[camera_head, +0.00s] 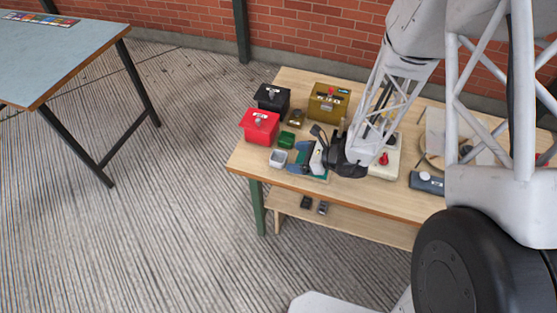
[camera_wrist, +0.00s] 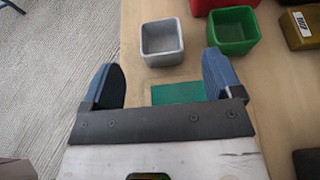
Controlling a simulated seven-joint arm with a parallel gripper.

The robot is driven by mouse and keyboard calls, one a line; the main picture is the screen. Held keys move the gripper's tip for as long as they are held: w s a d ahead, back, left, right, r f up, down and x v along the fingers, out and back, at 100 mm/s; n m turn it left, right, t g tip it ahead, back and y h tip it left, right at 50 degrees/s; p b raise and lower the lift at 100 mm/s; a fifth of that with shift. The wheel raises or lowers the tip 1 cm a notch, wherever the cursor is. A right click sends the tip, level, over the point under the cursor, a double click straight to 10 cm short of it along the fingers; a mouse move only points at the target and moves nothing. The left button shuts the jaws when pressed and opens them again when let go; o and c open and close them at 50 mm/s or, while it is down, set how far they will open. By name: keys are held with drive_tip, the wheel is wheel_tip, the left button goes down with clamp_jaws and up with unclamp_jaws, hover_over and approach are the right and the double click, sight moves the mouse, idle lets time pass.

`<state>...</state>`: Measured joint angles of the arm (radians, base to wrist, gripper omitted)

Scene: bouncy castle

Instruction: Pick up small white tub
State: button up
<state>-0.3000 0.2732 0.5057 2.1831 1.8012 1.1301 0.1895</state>
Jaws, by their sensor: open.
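The small white tub (camera_wrist: 161,43) is a square, open, pale grey-white container standing upright on the wooden table. In the wrist view it is at the top, a little ahead of the space between my fingertips and apart from them. In the head view the tub (camera_head: 278,158) is near the table's left front corner, to the left of my gripper. My gripper (camera_wrist: 160,85) is open, its two blue fingers spread wide with nothing between them. In the head view my gripper (camera_head: 298,158) is low over the table. The tub looks empty.
A green tub (camera_wrist: 232,32) stands right of the white one. A red box (camera_head: 260,126), a black box (camera_head: 272,99) and an olive box (camera_head: 328,102) stand behind. A flat green piece (camera_wrist: 178,93) lies under my gripper. The table's left edge is close to the white tub.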

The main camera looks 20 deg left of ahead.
sight(272, 157)
drive_tip(key=shift+a, duration=0.15)
drive_tip(key=shift+x, duration=2.45)
drive_tip(key=shift+c, duration=0.3)
drive_tip(key=c, duration=1)
